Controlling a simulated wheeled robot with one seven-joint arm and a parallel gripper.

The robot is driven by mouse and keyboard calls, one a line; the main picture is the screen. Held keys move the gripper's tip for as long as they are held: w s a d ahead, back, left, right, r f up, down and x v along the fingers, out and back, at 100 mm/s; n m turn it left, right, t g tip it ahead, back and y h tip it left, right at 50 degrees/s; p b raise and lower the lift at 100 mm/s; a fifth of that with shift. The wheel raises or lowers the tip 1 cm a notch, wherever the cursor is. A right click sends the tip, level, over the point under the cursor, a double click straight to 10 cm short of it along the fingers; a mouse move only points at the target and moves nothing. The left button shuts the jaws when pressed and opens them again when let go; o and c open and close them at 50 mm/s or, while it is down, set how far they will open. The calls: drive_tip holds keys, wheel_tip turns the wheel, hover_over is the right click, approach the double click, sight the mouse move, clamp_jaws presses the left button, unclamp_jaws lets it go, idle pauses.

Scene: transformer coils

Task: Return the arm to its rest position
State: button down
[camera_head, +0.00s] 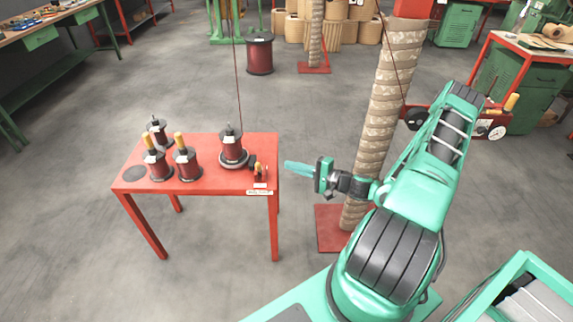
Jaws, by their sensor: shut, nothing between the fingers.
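My green arm reaches up from the lower right and bends back down at its top. My gripper (300,168) is shut and empty. It points left, just off the right edge of the red table (215,185), apart from it and from the coils. On the table stand several dark red coils. One (233,147) sits on a round base at the right, with a thin line rising above it. Two coils with yellow tops, one at the left (157,163) and one beside it (187,165), stand in front of another coil (158,132).
A rope-wrapped post (380,120) on a red base plate (328,228) stands close behind my gripper. A small brass-coloured part (258,171) sits at the table's right edge. A green-framed bin (520,290) is at lower right. The grey floor left of the table is clear.

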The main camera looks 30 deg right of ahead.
drive_tip(key=shift+a, duration=0.1)
idle(0.5)
drive_tip(key=s+a+r+n+g, duration=0.55)
drive_tip(key=s+n+g, duration=0.35)
drive_tip(key=g, duration=0.2)
drive_tip(key=s+d+r+g+h, duration=0.1)
drive_tip(key=s+r+g+h, duration=0.1)
drive_tip(key=s+r, duration=0.9)
drive_tip(key=s+d+r+g+h, duration=0.1)
drive_tip(key=s+r+h, duration=0.4)
drive_tip(key=s+r, duration=0.6)
drive_tip(key=shift+s+d+r+m+g+h, duration=0.3)
drive_tip(key=shift+s+d+g, duration=0.1)
drive_tip(key=shift+s+d, duration=0.45)
